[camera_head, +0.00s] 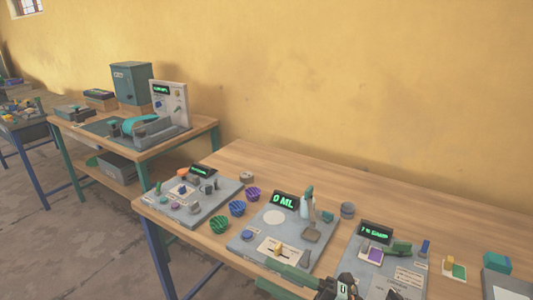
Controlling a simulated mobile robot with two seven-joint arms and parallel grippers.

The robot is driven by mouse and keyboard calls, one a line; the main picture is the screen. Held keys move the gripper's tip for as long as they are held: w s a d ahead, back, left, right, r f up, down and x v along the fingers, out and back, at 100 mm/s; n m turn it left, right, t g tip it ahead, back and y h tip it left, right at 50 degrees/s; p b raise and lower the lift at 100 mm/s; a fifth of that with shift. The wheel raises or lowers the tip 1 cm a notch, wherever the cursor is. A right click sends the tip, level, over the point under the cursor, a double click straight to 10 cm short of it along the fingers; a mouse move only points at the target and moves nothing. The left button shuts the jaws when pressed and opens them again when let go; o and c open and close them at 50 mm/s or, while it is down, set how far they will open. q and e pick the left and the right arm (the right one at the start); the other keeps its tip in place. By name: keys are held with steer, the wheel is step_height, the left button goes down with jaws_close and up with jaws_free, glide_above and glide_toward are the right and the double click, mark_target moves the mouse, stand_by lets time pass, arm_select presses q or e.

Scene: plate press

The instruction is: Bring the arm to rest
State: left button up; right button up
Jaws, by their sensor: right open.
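My right gripper (264,274) reaches in at the bottom edge, with a dark body and two green fingers pointing left. The fingers are apart with nothing seen between them. It is in front of the lower edge of the middle grey panel (240,242), which has a display (284,201) reading "0 ML". Most of my right arm is cut off by the frame, and my left gripper is not in view.
A left panel (180,217) and a right panel (352,262) stand on the wooden table (290,160). Green, blue and purple ribbed cups (237,208) sit between panels. A second table (200,128) carries a teal box (132,84). The back strip of the near table is clear.

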steer(key=d+f+m+t+h+p, duration=0.1)
steer(key=d+f+m+t+h, duration=0.8)
steer(key=f+m+h, duration=0.85)
steer(key=s+d+f+m+g, duration=0.3)
steer(key=s+f+m, duration=0.1)
steer(key=s+f, duration=0.2)
steer(key=s+d+f+m+g, duration=0.3)
steer(key=s+f+m+g, duration=0.1)
steer(key=s, duration=0.5)
step_height(320, 180, down, 2)
steer(key=shift+f+m, duration=0.1)
steer(key=shift+m, duration=0.55)
steer(key=shift+d+p, duration=0.1)
steer(key=shift+p, duration=0.2)
stand_by(1.2)
